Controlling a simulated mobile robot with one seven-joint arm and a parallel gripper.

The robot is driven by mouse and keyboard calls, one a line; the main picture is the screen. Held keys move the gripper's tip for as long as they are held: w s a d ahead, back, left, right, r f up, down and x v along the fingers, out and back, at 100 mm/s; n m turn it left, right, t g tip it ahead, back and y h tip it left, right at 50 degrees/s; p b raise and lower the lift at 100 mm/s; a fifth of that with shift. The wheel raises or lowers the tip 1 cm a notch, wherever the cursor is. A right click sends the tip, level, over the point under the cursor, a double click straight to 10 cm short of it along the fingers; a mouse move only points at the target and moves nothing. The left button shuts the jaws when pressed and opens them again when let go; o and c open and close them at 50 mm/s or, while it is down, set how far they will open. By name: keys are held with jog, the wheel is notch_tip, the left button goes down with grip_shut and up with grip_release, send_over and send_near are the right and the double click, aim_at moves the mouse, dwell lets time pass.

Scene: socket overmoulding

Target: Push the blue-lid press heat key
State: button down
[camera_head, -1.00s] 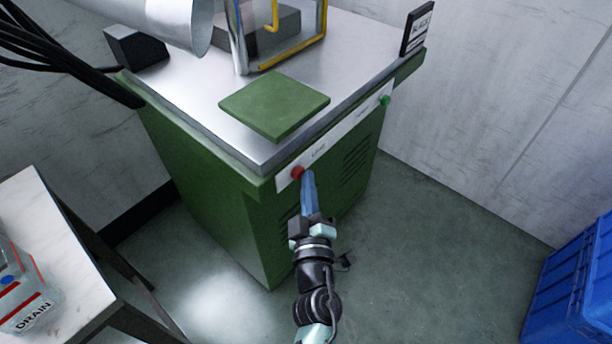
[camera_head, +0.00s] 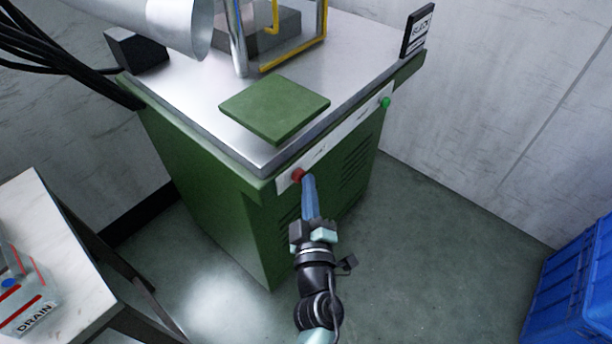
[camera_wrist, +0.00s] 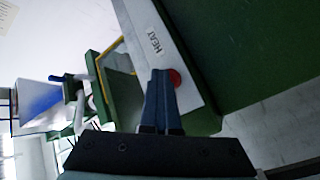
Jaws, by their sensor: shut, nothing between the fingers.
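The red key (camera_head: 298,175) sits on a pale strip on the front of the green press cabinet (camera_head: 225,215). In the wrist view the red key (camera_wrist: 174,78) is beside the word HEAT. My gripper (camera_head: 308,180) is shut and empty, its long blue fingers pointing up at the strip. The fingertips (camera_wrist: 160,74) overlap the key's left edge in the wrist view. I cannot tell whether they touch it. No blue lid shows clearly on the press.
A green plate (camera_head: 274,108) lies on the metal top, before a yellow-edged frame (camera_head: 292,52). A green button (camera_head: 386,101) is at the strip's far end. A side table (camera_head: 50,240) with a DRAIN-marked container stands left, blue crates (camera_head: 575,290) right.

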jog(key=shift+s+d+p, duration=0.65)
jog(key=shift+s+d, duration=0.15)
jog(key=shift+d, duration=0.2)
jog(key=shift+s+d+p, duration=0.6)
jog(key=shift+s+d, duration=0.2)
jog(key=shift+d, duration=0.15)
jog(key=w+d+r+m+t+h, duration=0.2)
jog(key=r+m+h, duration=0.15)
jog(key=r, duration=1.15)
jog(key=w+d+r+m+t+h, duration=0.2)
jog(key=r+m+t, duration=0.15)
jog(key=r, duration=1.15)
jog(key=s+a+r+m+t+y, duration=0.25)
jog(key=s+r, duration=0.65)
jog(key=r, duration=0.5)
jog(key=s+a+r+m+t+y, duration=0.1)
jog(key=s+a+r+m, duration=0.15)
jog(key=s+r, duration=0.85)
jog(key=w+r+p, duration=0.2)
jog(key=r+p, duration=0.7)
jog(key=r, duration=0.1)
jog(key=w+r+p, duration=0.2)
jog(key=r+p, duration=0.8)
jog(key=shift+r+n+h, duration=0.3)
jog(key=shift+r, duration=0.1)
